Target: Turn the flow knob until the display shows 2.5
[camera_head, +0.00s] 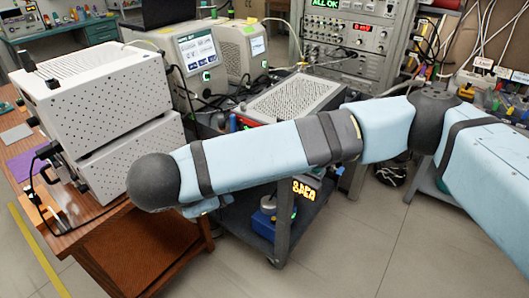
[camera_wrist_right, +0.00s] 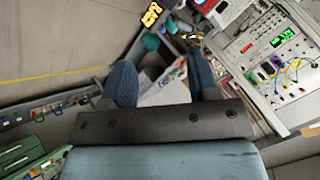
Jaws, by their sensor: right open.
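I cannot make out the flow knob in either view. A rack instrument panel (camera_head: 345,38) at the top of the head view has small knobs, a red number display (camera_head: 363,27) too small to read surely, and a green "ALL OK" display (camera_head: 325,3). Two benchtop units, one with a lit screen (camera_head: 197,52) and one with a smaller screen (camera_head: 257,46), stand left of the rack. My right arm crosses the head view from the right, its gripper mostly hidden there. In the right wrist view my right gripper (camera_wrist_right: 163,80) has blue fingers apart, with nothing between them. My left gripper is not in view.
Two stacked white perforated boxes (camera_head: 100,95) stand on a wooden table (camera_head: 105,245) at left. A perforated metal box (camera_head: 290,97) sits on a grey cart (camera_head: 243,232) behind my arm. Floor is clear at lower right.

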